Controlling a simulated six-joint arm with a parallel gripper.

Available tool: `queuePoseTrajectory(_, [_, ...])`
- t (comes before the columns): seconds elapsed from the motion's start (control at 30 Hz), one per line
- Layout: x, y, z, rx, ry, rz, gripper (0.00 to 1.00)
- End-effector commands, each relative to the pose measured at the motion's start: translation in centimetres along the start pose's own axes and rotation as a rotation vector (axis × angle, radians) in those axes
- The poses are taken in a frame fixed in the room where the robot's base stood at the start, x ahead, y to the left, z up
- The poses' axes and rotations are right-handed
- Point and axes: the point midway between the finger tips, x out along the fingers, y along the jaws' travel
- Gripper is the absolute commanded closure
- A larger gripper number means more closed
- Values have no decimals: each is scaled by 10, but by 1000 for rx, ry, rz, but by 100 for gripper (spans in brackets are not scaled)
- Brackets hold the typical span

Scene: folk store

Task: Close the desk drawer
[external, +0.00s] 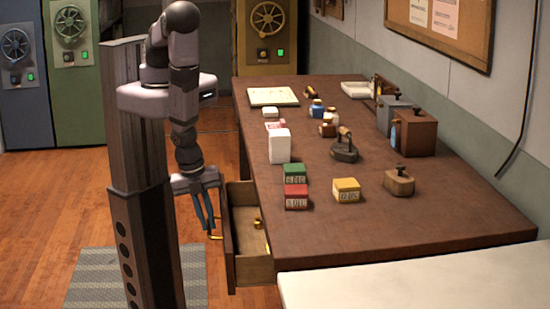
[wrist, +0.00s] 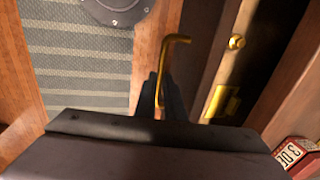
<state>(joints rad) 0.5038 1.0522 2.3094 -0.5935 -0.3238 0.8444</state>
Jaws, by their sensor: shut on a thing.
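The desk drawer (external: 252,271) is pulled out from the left side of the dark wooden desk (external: 420,222). Its inside shows small brass-coloured things, one of them a round knob-like piece (wrist: 236,42). A brass handle (wrist: 176,40) stands out from the drawer front. My gripper (external: 210,226) is at the handle, pointing down outside the drawer front. In the wrist view its fingers (wrist: 160,100) are closed around the brass handle.
On the desktop near the drawer are a green block (external: 294,174), a red block (external: 296,197), a yellow block (external: 346,190) and a white box (external: 279,146). A flat iron (external: 344,152) stands farther in. A pale table (external: 420,285) is at the front right. A grey striped mat (external: 95,275) lies on the floor.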

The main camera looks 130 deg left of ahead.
Motion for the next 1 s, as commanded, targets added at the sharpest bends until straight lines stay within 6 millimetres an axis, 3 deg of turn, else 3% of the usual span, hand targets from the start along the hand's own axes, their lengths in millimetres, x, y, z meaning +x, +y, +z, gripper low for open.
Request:
queuePoseTrajectory(0.2, [6, -55, 1, -9, -3, 1, 100])
queuePoseTrajectory(0.4, [14, -90, 0, -6, -3, 2, 100])
queuePoseTrajectory(0.63, [20, -109, 0, -2, -2, 2, 100])
queuePoseTrajectory(1.0, [21, -114, -1, -3, 0, -3, 100])
